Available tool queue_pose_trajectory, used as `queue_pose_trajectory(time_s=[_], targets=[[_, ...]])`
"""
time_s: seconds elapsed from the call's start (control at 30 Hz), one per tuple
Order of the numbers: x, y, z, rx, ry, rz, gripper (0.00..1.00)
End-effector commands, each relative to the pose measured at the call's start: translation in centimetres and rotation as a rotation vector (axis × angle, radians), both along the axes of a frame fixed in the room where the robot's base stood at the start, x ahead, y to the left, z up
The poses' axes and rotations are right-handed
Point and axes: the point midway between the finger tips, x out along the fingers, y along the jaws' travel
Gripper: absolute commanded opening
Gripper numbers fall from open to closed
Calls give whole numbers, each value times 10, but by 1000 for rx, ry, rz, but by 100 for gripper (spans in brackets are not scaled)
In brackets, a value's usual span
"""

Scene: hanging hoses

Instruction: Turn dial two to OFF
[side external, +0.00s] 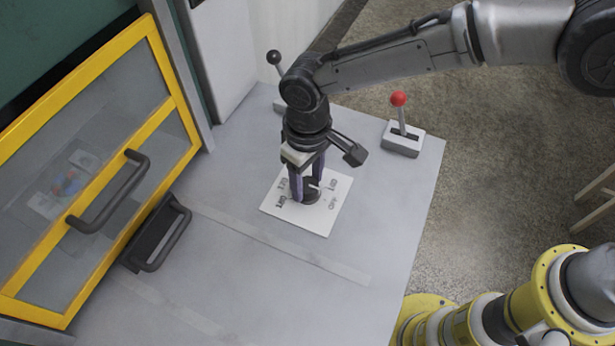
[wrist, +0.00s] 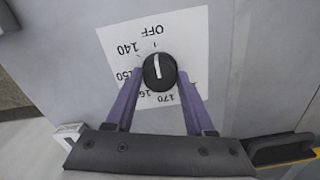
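A round black dial (wrist: 160,72) with a white pointer line stands on a white label plate (wrist: 193,30). The plate carries OFF, 140, 150, 160 and 170. In the wrist view the pointer line is nearly upright, toward the OFF side of the plate. No dial number is readable. My gripper (wrist: 160,76) points down with its two purple fingers on either side of the dial, apart from each other. Small gaps seem to show beside the knob, but contact is hard to judge. In the side view my gripper (side external: 307,193) partly hides the dial (side external: 311,197).
A red-topped lever (side external: 399,115) stands on a grey base at the table's right edge. A black-knobbed lever (side external: 274,60) is behind my wrist. A yellow-framed door (side external: 180,95) with a black handle and a black-handled drawer (side external: 158,235) are at left. The front tabletop (side external: 250,300) is clear.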

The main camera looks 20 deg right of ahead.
Motion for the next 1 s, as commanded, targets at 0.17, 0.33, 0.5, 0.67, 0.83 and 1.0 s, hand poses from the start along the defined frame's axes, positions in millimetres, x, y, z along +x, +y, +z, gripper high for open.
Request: queue_pose_trajectory(time_s=[0.17, 0.33, 0.5, 0.67, 0.83, 1.0], targets=[[0, 0, 0, 0, -1, 1, 81], [0, 0, 0, 0, 0, 2, 81], [1, 0, 5, 1, -2, 3, 81], [1, 1, 27, 3, -4, 3, 81], [1, 1, 64, 4, -5, 2, 81], [1, 1, 100, 5, -4, 2, 81]])
